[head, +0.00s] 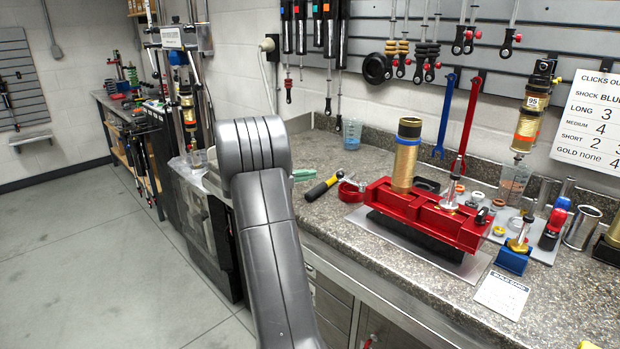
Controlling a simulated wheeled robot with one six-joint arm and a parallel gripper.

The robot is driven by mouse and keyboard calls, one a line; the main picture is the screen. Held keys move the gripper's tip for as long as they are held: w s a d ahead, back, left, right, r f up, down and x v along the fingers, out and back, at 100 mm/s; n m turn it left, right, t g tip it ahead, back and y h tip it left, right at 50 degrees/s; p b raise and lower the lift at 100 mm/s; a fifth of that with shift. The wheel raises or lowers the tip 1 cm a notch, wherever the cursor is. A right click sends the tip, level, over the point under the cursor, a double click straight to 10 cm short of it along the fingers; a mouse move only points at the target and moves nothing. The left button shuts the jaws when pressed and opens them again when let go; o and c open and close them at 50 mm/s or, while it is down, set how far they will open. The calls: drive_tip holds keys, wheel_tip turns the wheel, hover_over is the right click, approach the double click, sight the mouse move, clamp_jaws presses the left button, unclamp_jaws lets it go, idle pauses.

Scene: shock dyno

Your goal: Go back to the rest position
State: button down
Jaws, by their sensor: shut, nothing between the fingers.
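My grey arm rises from the bottom middle of the head view and ends at a rounded joint in front of the bench's left end. My gripper does not show in this view; only arm links are visible. The workbench (400,250) with a speckled grey top is to the right of my arm. On it a red vise block (425,215) holds a gold cylinder (405,155) upright. I see no contact between my arm and the things on the bench.
A yellow-black tool (323,187) lies near the bench's left end. Small parts, a blue block (513,260) and a printed card (502,294) are at the right. Tools hang on the wall panel. A dyno stand (187,100) stands behind my arm. The left floor (90,260) is clear.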

drive_tip(key=w+a, duration=0.1)
drive_tip(key=a, duration=0.6)
drive_tip(key=shift+w+a+r, duration=0.15)
drive_tip(key=shift+a+r, duration=0.1)
drive_tip(key=shift+d, duration=0.1)
